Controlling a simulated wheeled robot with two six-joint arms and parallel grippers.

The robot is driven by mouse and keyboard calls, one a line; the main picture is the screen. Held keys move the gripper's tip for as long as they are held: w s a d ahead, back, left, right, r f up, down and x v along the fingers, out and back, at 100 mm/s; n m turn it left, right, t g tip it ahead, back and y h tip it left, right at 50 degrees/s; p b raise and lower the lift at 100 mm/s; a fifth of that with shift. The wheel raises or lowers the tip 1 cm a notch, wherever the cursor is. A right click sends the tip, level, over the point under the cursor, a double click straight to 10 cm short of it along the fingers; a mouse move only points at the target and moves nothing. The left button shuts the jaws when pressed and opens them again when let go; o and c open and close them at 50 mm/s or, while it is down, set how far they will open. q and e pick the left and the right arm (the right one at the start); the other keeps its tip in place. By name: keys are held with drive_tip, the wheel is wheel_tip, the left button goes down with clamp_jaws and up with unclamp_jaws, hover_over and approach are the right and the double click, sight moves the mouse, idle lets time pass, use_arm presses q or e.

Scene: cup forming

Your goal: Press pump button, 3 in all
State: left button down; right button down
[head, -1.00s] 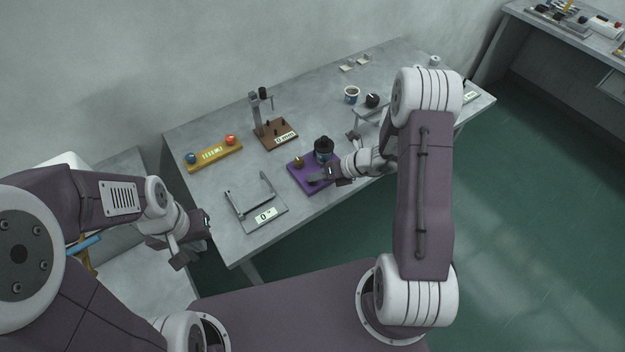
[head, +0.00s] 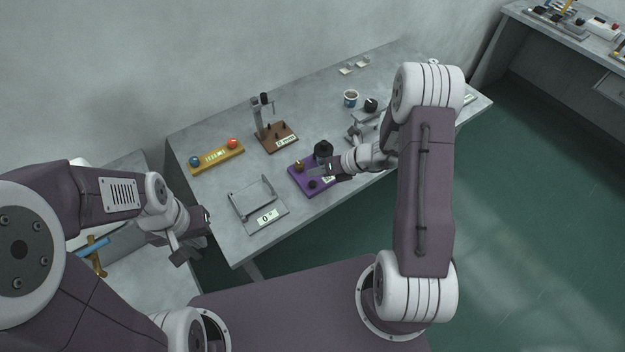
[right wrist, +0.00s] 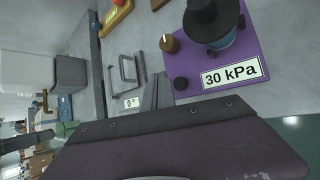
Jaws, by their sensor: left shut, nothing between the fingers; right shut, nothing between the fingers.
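A purple base (head: 306,190) holds a brass knob (head: 299,166), a black-topped vessel with a blue ring (head: 323,149) and a small round black button (head: 313,183), which looks like the pump button. My right gripper (head: 316,170) is shut and empty, close above the base beside the button. In the right wrist view, its fingers (right wrist: 155,92) lie just left of the black button (right wrist: 180,83), and the label on the purple base (right wrist: 195,65) reads 30 kPa. My left gripper (head: 187,254) is shut and empty, off the table's left front edge.
A grey plate (head: 281,213) with a bracket and a 0° label lies left of the purple base. Behind stand a brown block (head: 272,145) with a post and a yellow bar (head: 208,163) with coloured balls. A cup (head: 351,98) stands further right.

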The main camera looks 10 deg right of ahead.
sight(315, 184)
wheel_tip(315, 184, up, 3)
drive_tip(key=shift+p, duration=1)
drive_tip(key=shift+f, duration=0.1)
